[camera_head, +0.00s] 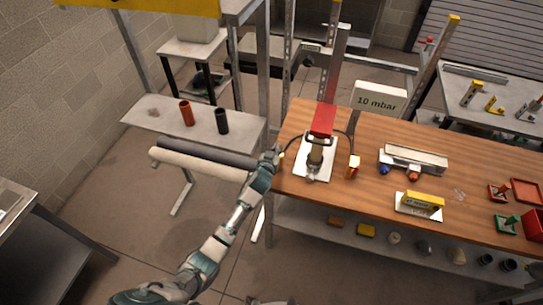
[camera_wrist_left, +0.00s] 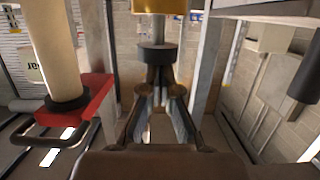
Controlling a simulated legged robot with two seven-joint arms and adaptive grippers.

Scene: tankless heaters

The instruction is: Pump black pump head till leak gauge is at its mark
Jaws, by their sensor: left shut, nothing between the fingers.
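My left gripper (camera_head: 279,156) is at the left edge of the wooden bench. In the left wrist view, its fingers (camera_wrist_left: 160,86) are shut with nothing between them. A black cylindrical head (camera_wrist_left: 157,54) on a thin grey rod, joined to a gold body (camera_wrist_left: 160,6), is just beyond the fingertips. I cannot tell whether they touch it. A fixture with a red block (camera_head: 322,120) and a white base (camera_head: 302,171) stands to the right of the gripper; the red block (camera_wrist_left: 97,89) also shows in the wrist view. I cannot make out a leak gauge or its mark. My right gripper is not in view.
A "10 mbar" sign (camera_head: 379,98) stands behind the bench (camera_head: 350,204). An orange part (camera_head: 353,168), a boxy unit (camera_head: 415,157) and a yellow block (camera_head: 422,200) stand on it. A side shelf (camera_head: 155,122) holds two cups; two long rolls lie in front of it.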

